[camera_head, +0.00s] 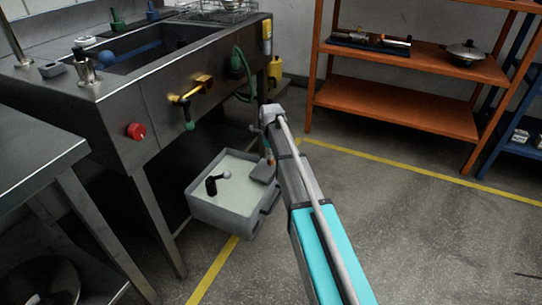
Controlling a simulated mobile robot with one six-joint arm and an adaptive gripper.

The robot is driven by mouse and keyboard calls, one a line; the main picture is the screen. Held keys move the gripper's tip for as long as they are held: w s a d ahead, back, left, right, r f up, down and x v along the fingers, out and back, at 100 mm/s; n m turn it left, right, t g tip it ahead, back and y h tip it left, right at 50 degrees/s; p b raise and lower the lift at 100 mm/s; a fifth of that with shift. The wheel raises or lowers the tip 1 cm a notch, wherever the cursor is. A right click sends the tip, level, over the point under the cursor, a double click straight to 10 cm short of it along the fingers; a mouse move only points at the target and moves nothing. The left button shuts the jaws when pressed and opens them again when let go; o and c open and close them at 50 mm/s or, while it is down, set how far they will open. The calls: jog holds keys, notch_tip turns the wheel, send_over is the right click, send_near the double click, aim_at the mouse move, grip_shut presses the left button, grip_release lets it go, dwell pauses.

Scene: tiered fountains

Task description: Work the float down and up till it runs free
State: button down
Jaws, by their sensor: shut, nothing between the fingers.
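A grey open tank (196,205) with pale liquid sits low on the floor below the metal sink bench. In it is a black fitting (211,185) with a pale round ball on a short arm, which looks like the float (226,174). My arm reaches in from the bottom right and bends down at its far end. My gripper (269,158) is small in the picture, by the tank's right side, to the right of the float and apart from it. Its fingers are shut and empty. The arm link partly covers the tank's right edge.
The sink bench (115,115) with a red knob (135,130) and a yellow valve (203,81) stands above and behind the tank. A metal table (35,150) is at left. An orange shelf (395,105) stands at back right. The floor at right is clear.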

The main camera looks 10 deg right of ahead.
dwell(0.7)
notch_tip(320, 180, up, 14)
jog(key=p, duration=1.4)
jog(key=shift+f, duration=0.1)
dwell(0.4)
jog(key=c, duration=1.1)
grip_release()
jog(key=shift+f, duration=0.1)
jog(key=shift+o, duration=1.4)
jog(key=shift+f, duration=0.3)
jog(key=o, duration=0.4)
jog(key=shift+f+b, duration=0.6)
jog(key=shift+b, duration=0.25)
jog(key=shift+f, duration=0.15)
